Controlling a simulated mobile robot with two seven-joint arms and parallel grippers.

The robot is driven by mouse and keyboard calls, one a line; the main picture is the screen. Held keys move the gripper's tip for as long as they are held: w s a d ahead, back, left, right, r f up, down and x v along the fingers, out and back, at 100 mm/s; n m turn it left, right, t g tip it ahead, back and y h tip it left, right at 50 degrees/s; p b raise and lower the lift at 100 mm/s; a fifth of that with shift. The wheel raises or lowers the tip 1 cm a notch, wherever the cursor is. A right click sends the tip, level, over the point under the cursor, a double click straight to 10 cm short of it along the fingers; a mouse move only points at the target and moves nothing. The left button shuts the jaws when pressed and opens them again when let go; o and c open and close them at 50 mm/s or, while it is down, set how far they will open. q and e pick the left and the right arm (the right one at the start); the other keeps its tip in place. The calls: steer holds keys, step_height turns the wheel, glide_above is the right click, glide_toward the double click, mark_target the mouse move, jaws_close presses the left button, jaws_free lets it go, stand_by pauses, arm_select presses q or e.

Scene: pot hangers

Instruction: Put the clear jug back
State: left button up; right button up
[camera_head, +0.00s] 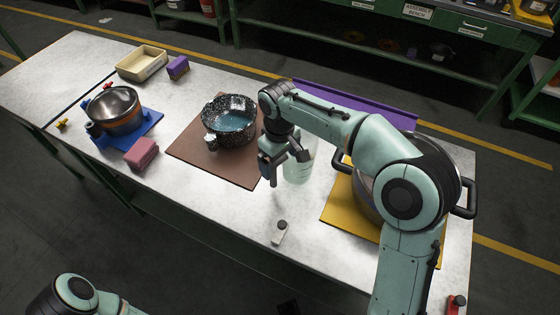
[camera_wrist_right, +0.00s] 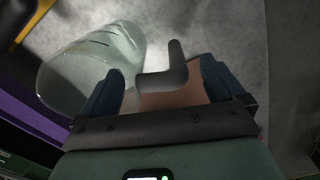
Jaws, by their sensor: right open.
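The clear jug (camera_head: 298,168) stands upright on the pale tabletop, between the brown board and the yellow mat. My right arm partly covers it in the head view. My right gripper (camera_head: 274,172) is beside the jug, on its left side. In the right wrist view the jug (camera_wrist_right: 95,70) lies left of the gripper (camera_wrist_right: 160,88), whose two dark blue fingers are apart. A grey L-shaped bar (camera_wrist_right: 172,72), apparently the jug's handle, shows between the fingers; I cannot tell whether they touch it. My left gripper is out of view.
A speckled pot (camera_head: 230,122) of bluish liquid stands on the brown board (camera_head: 197,158). A large pot on the yellow mat (camera_head: 338,213) is mostly behind my arm. A small white block (camera_head: 280,234) with a dark knob lies in front. An orange-banded pot (camera_head: 115,112) stands left.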

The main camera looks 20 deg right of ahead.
step_height(320, 180, up, 11)
steer(key=p, duration=0.2)
steer(key=shift+f, duration=0.15)
steer(key=shift+a, duration=0.15)
